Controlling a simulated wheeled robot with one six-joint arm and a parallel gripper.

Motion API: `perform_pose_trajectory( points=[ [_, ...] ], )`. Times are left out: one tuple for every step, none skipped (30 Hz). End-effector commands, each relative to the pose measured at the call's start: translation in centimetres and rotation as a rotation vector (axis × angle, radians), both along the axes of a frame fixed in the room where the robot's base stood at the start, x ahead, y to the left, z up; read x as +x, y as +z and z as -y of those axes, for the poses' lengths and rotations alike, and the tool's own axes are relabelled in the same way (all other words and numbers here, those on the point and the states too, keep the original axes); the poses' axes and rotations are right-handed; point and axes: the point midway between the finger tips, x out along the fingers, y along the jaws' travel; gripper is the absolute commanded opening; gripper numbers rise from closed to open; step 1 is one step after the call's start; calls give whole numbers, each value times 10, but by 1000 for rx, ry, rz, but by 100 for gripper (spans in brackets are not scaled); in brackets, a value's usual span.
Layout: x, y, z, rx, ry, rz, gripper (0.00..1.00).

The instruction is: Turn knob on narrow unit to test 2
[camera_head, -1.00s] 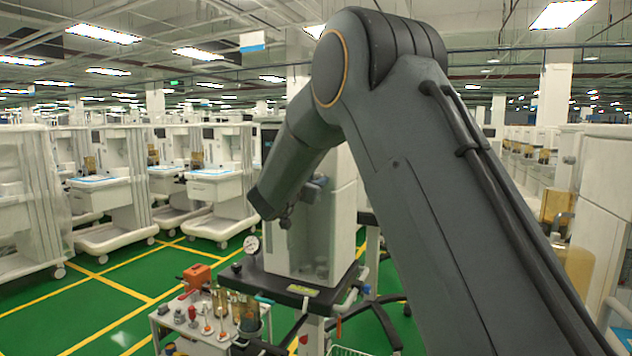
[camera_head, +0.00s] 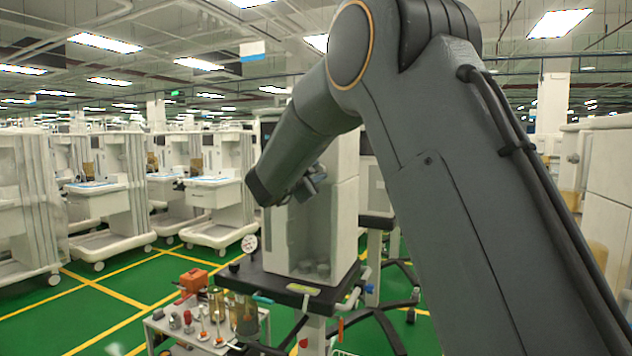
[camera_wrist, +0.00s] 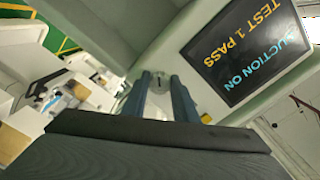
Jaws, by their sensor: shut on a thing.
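The narrow unit (camera_head: 345,220) is a tall white cabinet on a dark-topped stand, right of centre in the head view and partly hidden behind my arm. In the wrist view, its tilted dark screen (camera_wrist: 245,52) reads "TEST 1 PASS" and "...UCTION ON", with the start of the second line cut off. My gripper (camera_wrist: 160,86) has both fingers against the pale panel beside the screen. It is shut on the small knob (camera_wrist: 158,80), which is mostly hidden between the fingers. The knob's pointer and markings cannot be made out. In the head view my gripper (camera_head: 312,183) is at the unit's front.
White carts (camera_head: 210,190) line the left on a green floor with yellow lines. Another white unit (camera_head: 607,215) is close on the right.

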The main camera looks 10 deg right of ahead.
Motion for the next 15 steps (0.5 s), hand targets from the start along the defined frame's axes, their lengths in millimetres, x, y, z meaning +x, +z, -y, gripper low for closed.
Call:
perform_pose_trajectory(
  points=[
    [1,-3,0,29,1,22,4],
    [1,-3,-1,48,1,36,4],
    [1,-3,-1,73,0,53,4],
    [1,-3,-1,90,0,65,4],
    [1,-2,-1,107,0,78,4],
    [1,-2,-1,127,0,92,4],
    [1,-2,-1,142,1,102,4],
    [1,-2,-1,155,1,112,4],
    [1,-2,-1,171,1,124,4],
    [1,-2,-1,182,0,131,4],
    [1,-2,-1,193,1,139,4],
    [1,-2,-1,206,1,147,4],
    [1,-1,-1,213,1,152,4],
    [1,-1,-1,221,1,158,4],
    [1,-1,-1,230,1,165,4]
  ],
)
